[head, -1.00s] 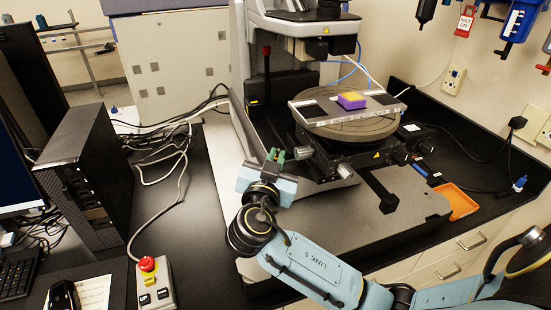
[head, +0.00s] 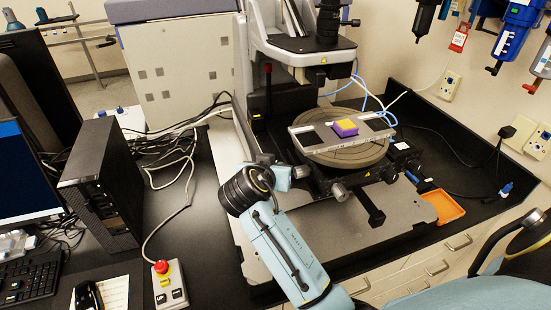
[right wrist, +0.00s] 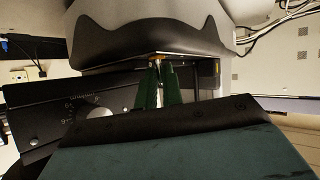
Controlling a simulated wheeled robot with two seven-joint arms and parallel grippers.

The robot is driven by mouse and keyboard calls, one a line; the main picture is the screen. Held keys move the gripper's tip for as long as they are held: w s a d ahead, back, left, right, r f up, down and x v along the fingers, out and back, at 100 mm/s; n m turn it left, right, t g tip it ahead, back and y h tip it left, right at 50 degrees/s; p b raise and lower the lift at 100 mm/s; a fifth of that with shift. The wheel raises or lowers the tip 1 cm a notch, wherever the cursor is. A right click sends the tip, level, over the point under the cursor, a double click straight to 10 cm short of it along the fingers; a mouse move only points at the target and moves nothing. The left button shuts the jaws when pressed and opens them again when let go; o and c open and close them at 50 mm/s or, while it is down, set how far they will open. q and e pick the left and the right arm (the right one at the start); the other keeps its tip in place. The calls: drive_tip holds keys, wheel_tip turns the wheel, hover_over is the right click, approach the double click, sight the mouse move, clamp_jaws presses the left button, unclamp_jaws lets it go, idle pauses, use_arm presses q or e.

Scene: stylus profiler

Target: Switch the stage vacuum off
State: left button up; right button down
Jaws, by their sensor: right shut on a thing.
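The round stage (head: 325,152) carries a flat plate (head: 376,137) with a purple and yellow block (head: 345,128) on it. My right gripper (head: 287,175) is at the stage's left front, beside a silver knob (head: 302,171); its fingertips are hidden there. In the right wrist view its green fingers (right wrist: 156,86) are close together, with a small brass-coloured tip (right wrist: 155,62) at their ends, under a dark overhanging body. What they hold is mostly hidden, and I cannot clearly identify the vacuum switch. My left gripper is not in view.
A dark panel with markings (right wrist: 60,105) is close to the right fingers. Another silver knob (head: 340,190) and a black bar (head: 372,207) stick out in front of the stage. An orange tray (head: 444,207) lies right; a red-button box (head: 166,285) stands front left.

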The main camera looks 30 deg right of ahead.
drive_tip(key=shift+w+r+n+g+y, duration=0.1)
drive_tip(key=shift+w+n+g+y, duration=0.15)
drive_tip(key=shift+g, duration=0.25)
drive_tip(key=shift+w+n+g+y, duration=0.15)
drive_tip(key=shift+g+y, duration=0.1)
drive_tip(key=shift+g, duration=0.25)
drive_tip(key=shift+d, duration=0.1)
drive_tip(key=c, duration=1.8)
unclamp_jaws()
drive_tip(key=shift+b+v, duration=0.5)
drive_tip(key=shift+v, duration=3.25)
